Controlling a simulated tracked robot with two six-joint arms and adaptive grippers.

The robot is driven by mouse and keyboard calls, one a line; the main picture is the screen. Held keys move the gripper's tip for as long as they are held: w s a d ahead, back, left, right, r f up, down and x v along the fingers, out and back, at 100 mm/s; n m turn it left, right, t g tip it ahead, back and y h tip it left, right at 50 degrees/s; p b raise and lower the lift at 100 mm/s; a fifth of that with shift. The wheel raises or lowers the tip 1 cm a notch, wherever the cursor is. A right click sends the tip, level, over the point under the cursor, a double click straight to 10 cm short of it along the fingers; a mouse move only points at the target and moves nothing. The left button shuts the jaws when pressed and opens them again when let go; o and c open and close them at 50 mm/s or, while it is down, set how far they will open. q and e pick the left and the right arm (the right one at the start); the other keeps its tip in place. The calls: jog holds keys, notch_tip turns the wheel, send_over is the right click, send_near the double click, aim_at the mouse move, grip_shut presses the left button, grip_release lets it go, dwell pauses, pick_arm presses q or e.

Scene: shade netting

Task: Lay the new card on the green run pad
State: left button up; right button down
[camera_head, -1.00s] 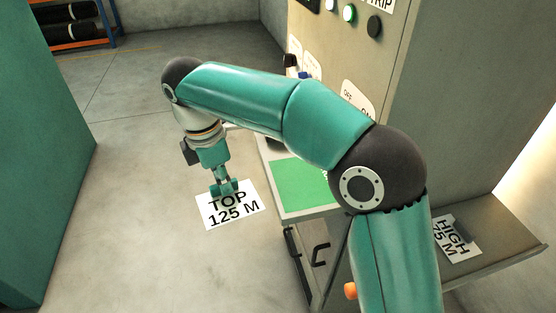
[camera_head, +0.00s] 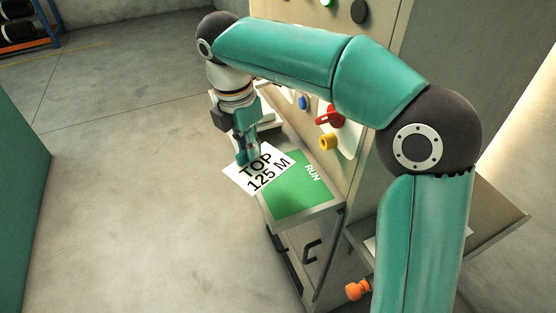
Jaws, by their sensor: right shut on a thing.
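The white card (camera_head: 262,173) reads "TOP 125 M" in black. My right gripper (camera_head: 247,157) is shut on the card near its upper left edge. The card hangs over the left part of the green run pad (camera_head: 305,190), with its left corner out past the shelf's left edge. I cannot tell whether it touches the pad. The pad lies on a small shelf and shows "RUN" in white at its right. My left gripper is not in view.
The cabinet panel (camera_head: 362,75) behind the shelf carries a red handle (camera_head: 329,116), a yellow knob (camera_head: 327,142) and a blue knob (camera_head: 303,103). A grey side shelf (camera_head: 497,215) is at right, partly behind my arm. Open floor (camera_head: 130,200) lies at left.

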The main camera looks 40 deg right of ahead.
aim_at(277, 150)
jog(key=d, duration=0.2)
jog(key=s+d, duration=0.1)
jog(key=d, duration=0.2)
jog(key=shift+s+d+r, duration=0.1)
jog(key=shift+s+d, duration=0.15)
jog(key=shift+d, duration=0.15)
notch_tip(277, 150, down, 2)
jog(key=shift+s+d+f, duration=0.1)
jog(key=shift+d, duration=0.05)
jog(key=shift+f, duration=0.6)
notch_tip(277, 150, down, 3)
jog(key=shift+f, duration=0.1)
jog(key=shift+d+f+p, duration=0.1)
jog(key=shift+f+p, duration=0.05)
jog(key=shift+p, duration=0.25)
jog(key=shift+f, duration=0.1)
jog(key=shift+f, duration=0.15)
jog(key=c, duration=1.2)
grip_release()
